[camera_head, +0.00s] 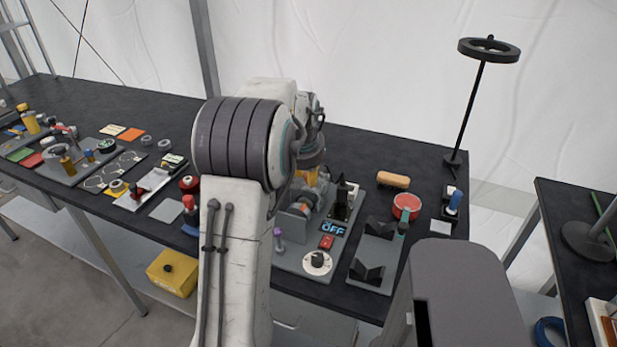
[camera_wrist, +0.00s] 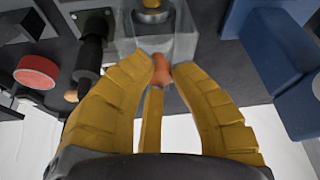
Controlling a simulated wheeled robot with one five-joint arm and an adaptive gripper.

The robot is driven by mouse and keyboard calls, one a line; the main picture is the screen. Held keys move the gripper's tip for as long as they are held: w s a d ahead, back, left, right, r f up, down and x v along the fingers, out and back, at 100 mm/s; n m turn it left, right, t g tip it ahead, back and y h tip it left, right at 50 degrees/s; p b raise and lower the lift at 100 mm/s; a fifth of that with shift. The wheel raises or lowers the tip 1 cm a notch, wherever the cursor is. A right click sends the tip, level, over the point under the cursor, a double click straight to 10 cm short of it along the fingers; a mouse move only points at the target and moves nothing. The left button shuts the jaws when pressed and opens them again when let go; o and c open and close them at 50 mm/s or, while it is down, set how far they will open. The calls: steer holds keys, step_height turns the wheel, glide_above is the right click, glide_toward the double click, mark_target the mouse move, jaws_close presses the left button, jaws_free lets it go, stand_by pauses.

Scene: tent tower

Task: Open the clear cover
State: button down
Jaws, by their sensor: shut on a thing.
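The clear cover (camera_wrist: 187,44) is a see-through box at the top middle of the wrist view, with a round metal part (camera_wrist: 152,14) showing at it. A small orange-brown tab (camera_wrist: 162,72) stands at its near edge. My gripper (camera_wrist: 163,76) has its yellow ribbed fingers closed around that tab, and the tab's end shows between the fingertips. In the head view, my gripper (camera_head: 311,177) is over the back of the grey device board, mostly behind my arm. My arm hides much of the cover there, and I cannot tell how far it is tilted.
The board carries an OFF display (camera_head: 333,228), a red button (camera_head: 327,242) and a white dial (camera_head: 318,262). A black upright part (camera_head: 345,203) stands close right of my gripper.

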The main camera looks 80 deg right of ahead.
steer(key=shift+a+f, duration=0.15)
steer(key=shift+a, duration=0.05)
steer(key=c, duration=1)
jaws_free()
steer(key=shift+w+d, duration=0.1)
steer(key=shift+c, duration=0.2)
steer(key=v, duration=1.2)
steer(key=shift+d, duration=0.15)
